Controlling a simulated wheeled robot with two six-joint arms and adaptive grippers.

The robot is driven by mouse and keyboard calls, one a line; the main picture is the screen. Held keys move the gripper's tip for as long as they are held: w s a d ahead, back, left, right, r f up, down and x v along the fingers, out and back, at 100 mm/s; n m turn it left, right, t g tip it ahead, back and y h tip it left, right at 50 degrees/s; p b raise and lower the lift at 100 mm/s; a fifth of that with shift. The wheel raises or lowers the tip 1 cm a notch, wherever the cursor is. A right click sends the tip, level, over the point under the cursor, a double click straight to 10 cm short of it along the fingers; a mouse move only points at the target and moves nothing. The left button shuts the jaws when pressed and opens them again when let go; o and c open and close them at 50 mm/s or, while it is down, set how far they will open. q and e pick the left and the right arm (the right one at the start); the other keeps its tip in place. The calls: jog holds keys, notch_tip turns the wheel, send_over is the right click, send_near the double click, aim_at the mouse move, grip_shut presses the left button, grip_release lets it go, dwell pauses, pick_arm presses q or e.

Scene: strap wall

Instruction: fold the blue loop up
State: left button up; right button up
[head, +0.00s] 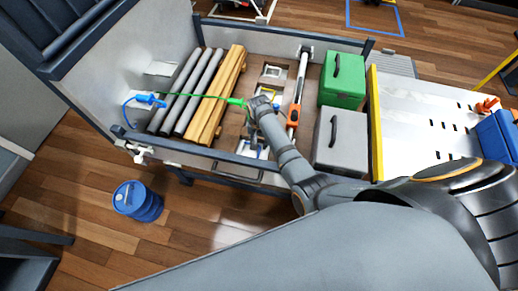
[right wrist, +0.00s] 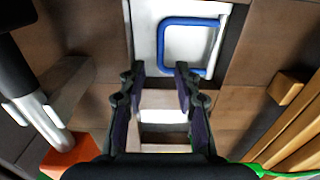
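The blue loop (right wrist: 162,47) is a squared ring on a pale plate (right wrist: 146,28) set in the brown floor, in the right wrist view. It looks to lie flat or nearly so, though its tilt is hard to judge. In the head view, its plate (head: 246,149) shows near the front rail, partly behind my arm. My right gripper (right wrist: 158,72) is open, its two fingers apart with nothing between them. The loop is just beyond the fingertips, apart from them. In the head view, the right gripper (head: 260,104) is over the bed's middle. My left gripper is not in view.
Grey pipes (head: 190,88) and wooden beams (head: 222,85) lie left of the gripper. A bar with an orange part (head: 294,115), a green box (head: 342,80) and a grey box (head: 339,139) stand right. A green strap (head: 205,96) crosses the beams.

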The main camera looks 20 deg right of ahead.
aim_at(259, 151)
notch_tip(259, 151, down, 5)
jog(key=shift+r+b, duration=0.2)
jog(key=shift+b, duration=0.3)
grip_shut()
